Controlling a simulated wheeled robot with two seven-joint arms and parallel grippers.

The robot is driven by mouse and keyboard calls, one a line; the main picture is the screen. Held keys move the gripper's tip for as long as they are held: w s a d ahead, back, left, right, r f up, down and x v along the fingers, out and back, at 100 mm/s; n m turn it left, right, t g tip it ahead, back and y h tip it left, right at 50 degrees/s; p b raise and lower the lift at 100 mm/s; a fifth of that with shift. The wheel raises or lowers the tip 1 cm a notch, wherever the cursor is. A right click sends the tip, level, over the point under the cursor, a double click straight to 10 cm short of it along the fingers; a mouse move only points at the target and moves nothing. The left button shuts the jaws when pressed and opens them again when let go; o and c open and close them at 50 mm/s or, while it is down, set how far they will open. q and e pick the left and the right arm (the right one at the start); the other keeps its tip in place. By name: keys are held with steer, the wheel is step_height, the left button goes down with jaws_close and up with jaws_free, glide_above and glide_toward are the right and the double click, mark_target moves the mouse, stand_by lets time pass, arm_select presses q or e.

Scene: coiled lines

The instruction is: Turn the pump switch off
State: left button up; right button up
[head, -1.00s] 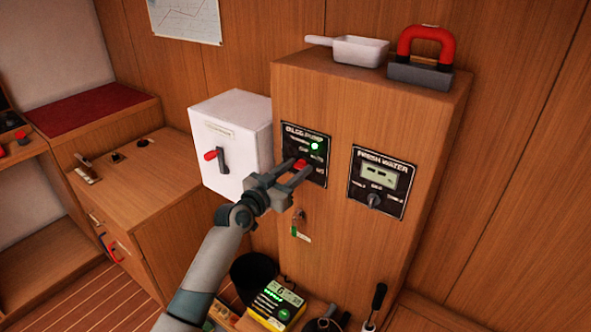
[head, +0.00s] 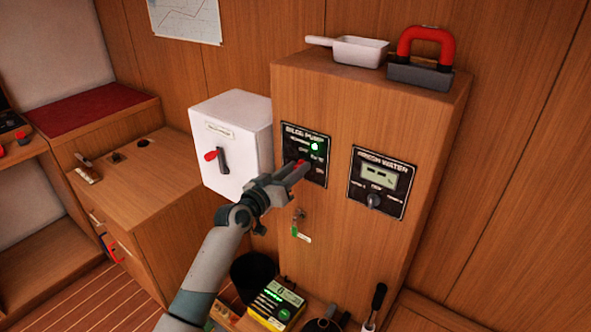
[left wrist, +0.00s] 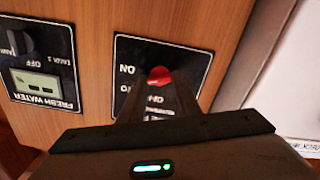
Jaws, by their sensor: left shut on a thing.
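The bilge pump panel (head: 318,180) is a black plate on the front of the wooden cabinet, with a lit green lamp (head: 314,147). Its red-tipped switch (head: 300,162) is mostly hidden behind my fingers in the head view. In the left wrist view the red switch tip (left wrist: 159,76) shows between my fingertips, upside down, near the word ON on the panel (left wrist: 190,60). My left gripper (head: 298,168) reaches in from the lower left and is shut on the switch. My right gripper is in neither view.
The fresh water panel (head: 381,183) is to the right. A white box (head: 236,120) with a red-tipped lever (head: 217,157) stands to the left. A key with a green tag (head: 295,229) hangs below. A white pan (head: 358,50) and a red-handled block (head: 420,75) are on top.

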arm_select(q)
steer(key=shift+a+f+n+p, duration=0.1)
steer(key=shift+n+p, duration=0.8)
steer(key=shift+n, duration=2.65)
steer(key=shift+f+n+p, duration=0.1)
steer(key=shift+n+p, duration=0.8)
steer(key=shift+n, duration=2.65)
steer(key=o, duration=1)
steer(key=shift+o, duration=0.2)
steer(key=shift+a, duration=0.1)
